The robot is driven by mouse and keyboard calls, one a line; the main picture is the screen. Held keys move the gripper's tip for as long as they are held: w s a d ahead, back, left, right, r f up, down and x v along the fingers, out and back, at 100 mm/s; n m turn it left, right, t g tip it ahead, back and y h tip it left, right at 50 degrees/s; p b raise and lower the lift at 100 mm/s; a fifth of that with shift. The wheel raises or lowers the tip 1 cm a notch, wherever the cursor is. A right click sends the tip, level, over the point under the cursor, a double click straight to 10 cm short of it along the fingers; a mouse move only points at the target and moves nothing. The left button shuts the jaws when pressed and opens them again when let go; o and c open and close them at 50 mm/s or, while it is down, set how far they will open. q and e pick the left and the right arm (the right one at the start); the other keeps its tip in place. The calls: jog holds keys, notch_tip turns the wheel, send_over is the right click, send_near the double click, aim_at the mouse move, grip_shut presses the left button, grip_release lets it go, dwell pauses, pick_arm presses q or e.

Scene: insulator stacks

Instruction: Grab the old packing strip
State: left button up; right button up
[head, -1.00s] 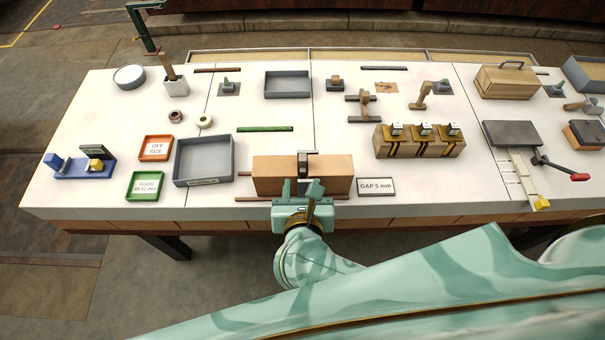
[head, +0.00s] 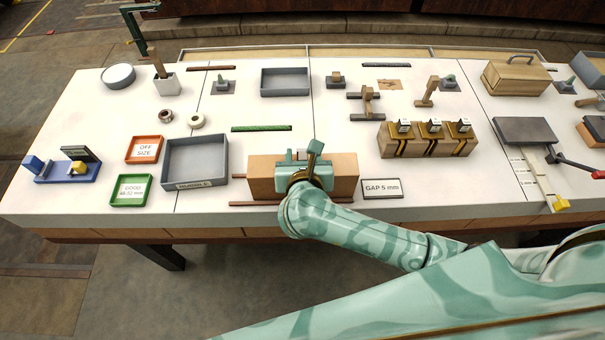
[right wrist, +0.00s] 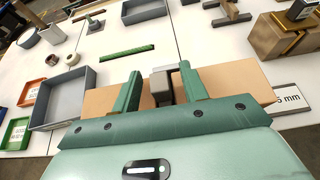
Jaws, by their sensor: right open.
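My right gripper (head: 303,158) is open over the middle of a light brown block (head: 345,175) at the front of the bench. In the right wrist view its two green fingers (right wrist: 160,82) stand either side of a grey upright piece (right wrist: 161,86) in the middle of the block, with no clear contact. I cannot tell which strip is the old packing strip. A green strip (head: 262,128) lies behind the block, and a thin reddish-brown strip (head: 255,203) lies along its front. A dark red strip (head: 210,68) and a dark grey strip (head: 386,65) lie at the back.
A grey tray (head: 167,162) stands left of the block, beside orange (head: 131,150) and green (head: 117,190) trays. A GAP 5 mm sign (head: 381,194) stands close on its right. A brown stand with several clamped pieces (head: 390,147) is behind right.

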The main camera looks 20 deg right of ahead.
grip_shut()
jog(key=shift+r, duration=0.1)
